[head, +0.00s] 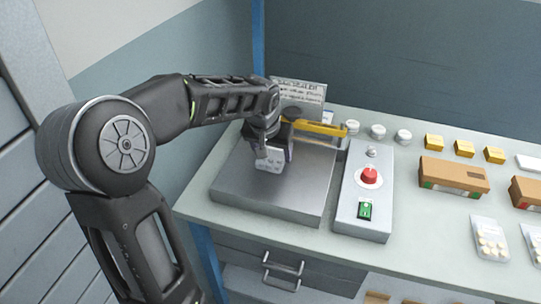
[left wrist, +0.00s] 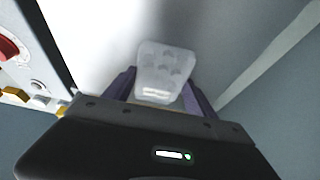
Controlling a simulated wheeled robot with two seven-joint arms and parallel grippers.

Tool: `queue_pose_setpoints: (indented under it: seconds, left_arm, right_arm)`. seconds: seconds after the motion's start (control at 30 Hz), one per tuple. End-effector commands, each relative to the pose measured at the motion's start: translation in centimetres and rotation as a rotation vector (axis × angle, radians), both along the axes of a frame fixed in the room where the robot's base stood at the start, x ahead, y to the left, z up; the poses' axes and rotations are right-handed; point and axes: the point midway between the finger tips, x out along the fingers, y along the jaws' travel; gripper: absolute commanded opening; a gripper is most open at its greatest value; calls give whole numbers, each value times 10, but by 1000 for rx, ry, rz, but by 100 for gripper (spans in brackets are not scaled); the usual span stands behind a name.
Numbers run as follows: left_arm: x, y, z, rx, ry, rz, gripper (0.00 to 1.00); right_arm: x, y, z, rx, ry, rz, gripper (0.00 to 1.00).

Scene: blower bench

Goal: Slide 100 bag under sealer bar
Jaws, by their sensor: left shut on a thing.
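A small pale, translucent bag (head: 270,160) with faint rounded bumps is in my left gripper (head: 272,150). In the left wrist view the bag (left wrist: 165,65) sits between the two fingers, which are shut on it. The gripper points down over the sealer's grey metal plate (head: 285,200). The yellow sealer bar (head: 322,128) lies behind the gripper, at the plate's back edge; the arm hides its left part. Whether the bag touches the plate is unclear. The number on the bag cannot be read. My right gripper is not in view.
A grey control box (head: 362,215) with a red knob (head: 369,177) and a green switch (head: 365,210) stands right of the plate. A printed card (head: 300,92) stands behind. White jars, yellow boxes, a brown carton (head: 452,176) and blister packs (head: 489,240) lie farther right.

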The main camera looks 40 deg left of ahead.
Motion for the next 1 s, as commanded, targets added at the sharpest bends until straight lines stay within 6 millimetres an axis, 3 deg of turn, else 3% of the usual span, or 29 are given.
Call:
queue_pose_setpoints:
  seconds: [0.6,1.0]
  left_arm:
    - [37,13,0,0,1,-1,14]
    - [46,16,-1,0,0,0,14]
  right_arm:
    - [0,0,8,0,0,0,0]
    - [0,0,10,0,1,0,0]
